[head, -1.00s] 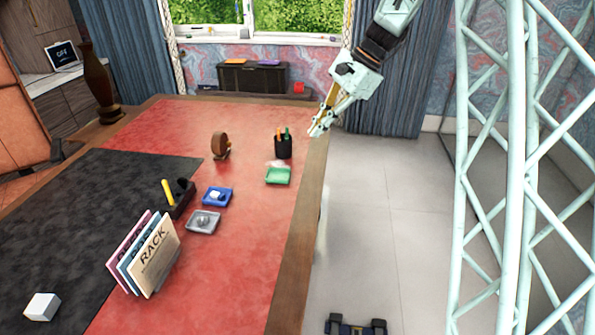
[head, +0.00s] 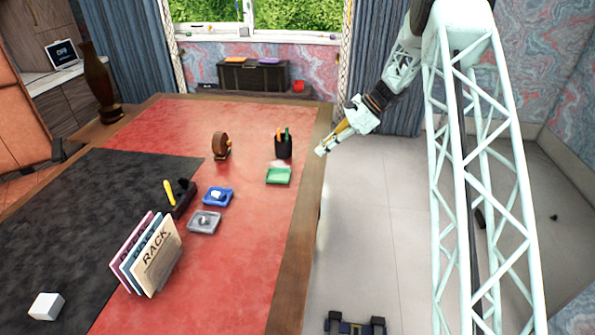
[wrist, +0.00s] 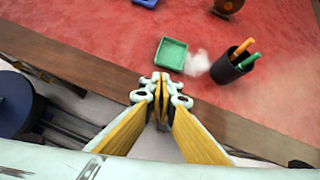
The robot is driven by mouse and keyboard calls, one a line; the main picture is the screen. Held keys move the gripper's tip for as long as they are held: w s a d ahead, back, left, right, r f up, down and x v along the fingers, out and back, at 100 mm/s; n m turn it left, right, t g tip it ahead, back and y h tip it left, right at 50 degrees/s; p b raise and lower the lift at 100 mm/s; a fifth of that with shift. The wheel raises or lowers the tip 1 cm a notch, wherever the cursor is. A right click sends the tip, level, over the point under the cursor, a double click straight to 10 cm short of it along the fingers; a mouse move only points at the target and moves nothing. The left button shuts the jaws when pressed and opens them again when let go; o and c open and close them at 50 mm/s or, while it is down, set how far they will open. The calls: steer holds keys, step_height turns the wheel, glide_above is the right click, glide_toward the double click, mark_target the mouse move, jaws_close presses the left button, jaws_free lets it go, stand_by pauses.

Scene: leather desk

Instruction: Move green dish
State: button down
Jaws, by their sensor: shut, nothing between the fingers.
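The green dish (head: 278,176) is a small square tray lying on the red desk top near its right edge. It also shows in the wrist view (wrist: 171,54), just beyond my fingertips. My gripper (head: 320,151) is shut and empty, above the wooden right edge of the desk, to the right of and farther back than the dish. In the wrist view my gripper's fingertips (wrist: 161,90) meet over the wooden edge, apart from the dish.
A black pen cup (head: 283,148) stands close behind the dish, with a whitish patch (wrist: 197,63) between them. A blue dish (head: 217,196), a grey dish (head: 204,222) and a round brown object (head: 221,146) are to the left. A file rack (head: 147,255) stands nearer the front.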

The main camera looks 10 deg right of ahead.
mark_target(297, 177)
step_height(297, 177, down, 6)
steer(key=w+d+m, duration=0.1)
steer(key=w+d, duration=0.1)
steer(key=shift+w+m+y, duration=0.3)
steer(key=shift+x, duration=0.75)
steer(key=b+x, duration=0.1)
steer(key=x, duration=0.7)
steer(key=shift+w+f, duration=0.15)
steer(key=shift+w, duration=0.05)
steer(key=shift+w+a+f, duration=0.1)
steer(key=shift+w+a, duration=0.15)
steer(key=shift+a, duration=0.7)
steer(key=shift+w+a+b, duration=0.25)
steer(key=shift+a+b, duration=0.15)
steer(key=shift+a, duration=0.65)
steer(key=shift+a, duration=0.15)
steer(key=w+a, duration=0.1)
steer(key=a, duration=0.5)
steer(key=w+a+p, duration=0.1)
steer(key=w+a, duration=0.1)
steer(key=a, duration=0.5)
steer(key=w+a+p, duration=0.1)
steer(key=w+a, duration=0.1)
steer(key=a, duration=0.5)
steer(key=shift+a, duration=0.1)
